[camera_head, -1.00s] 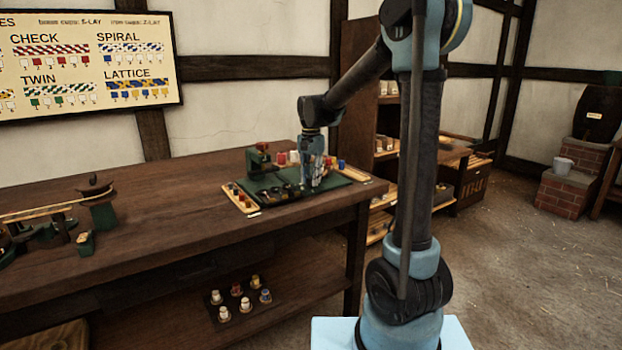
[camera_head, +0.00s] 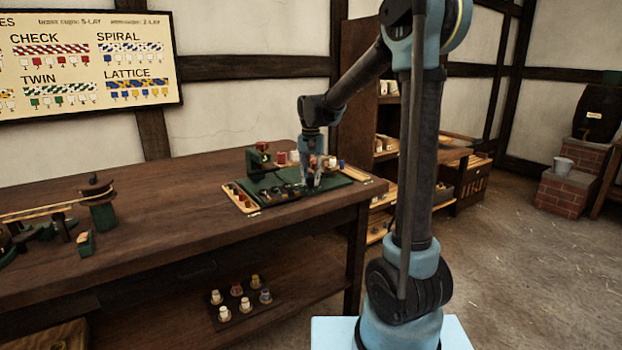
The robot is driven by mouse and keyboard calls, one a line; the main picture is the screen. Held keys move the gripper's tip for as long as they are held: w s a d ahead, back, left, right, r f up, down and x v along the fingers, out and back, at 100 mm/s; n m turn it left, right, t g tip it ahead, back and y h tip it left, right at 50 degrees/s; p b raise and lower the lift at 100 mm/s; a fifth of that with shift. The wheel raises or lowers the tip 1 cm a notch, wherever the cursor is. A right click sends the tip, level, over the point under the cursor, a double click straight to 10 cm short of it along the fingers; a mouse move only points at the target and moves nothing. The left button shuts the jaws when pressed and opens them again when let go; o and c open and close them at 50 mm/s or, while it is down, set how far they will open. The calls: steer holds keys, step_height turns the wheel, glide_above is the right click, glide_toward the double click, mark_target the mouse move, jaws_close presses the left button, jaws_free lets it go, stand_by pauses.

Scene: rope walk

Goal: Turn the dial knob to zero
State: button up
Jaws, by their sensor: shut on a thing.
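My gripper (camera_head: 313,178) points down over the green mat (camera_head: 338,183) at the right end of the workbench. Its fingers are small in the view and appear closed low over the mat, on something that they hide; I take this to be the dial knob, but I cannot make out its shape or its pointer. A dark green device (camera_head: 258,160) with a red part on top stands at the back left of the mat. Several small dark parts (camera_head: 275,191) lie on the mat left of my gripper.
A wooden tray (camera_head: 240,200) with several small coloured pieces lies along the mat's left edge. Red and white spools (camera_head: 282,158) stand behind the mat. A green-based device (camera_head: 100,205) stands at the bench's left. The bench top between (camera_head: 175,215) is clear.

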mark_target(311, 179)
steer(key=o, duration=1.1)
steer(key=shift+r, duration=0.1)
step_height(311, 179, up, 12)
steer(key=shift+f, duration=0.1)
steer(key=shift+d, duration=0.1)
steer(key=s+d+f+n+t, duration=0.1)
steer(key=s+d+f, duration=0.2)
steer(key=s+d, duration=0.5)
steer(key=s+d+f, duration=0.4)
steer(key=s+d, duration=0.2)
steer(key=s, duration=0.3)
steer(key=shift+n+t, duration=0.6)
steer(key=shift+n, duration=0.1)
steer(key=s+d+f, duration=0.2)
steer(key=s+f, duration=0.3)
steer(key=s+d+f, duration=0.2)
steer(key=s+f, duration=0.2)
steer(key=s, duration=0.1)
steer(key=s+d+f, duration=0.2)
steer(key=s+f, duration=0.3)
steer(key=shift+d+f, duration=0.3)
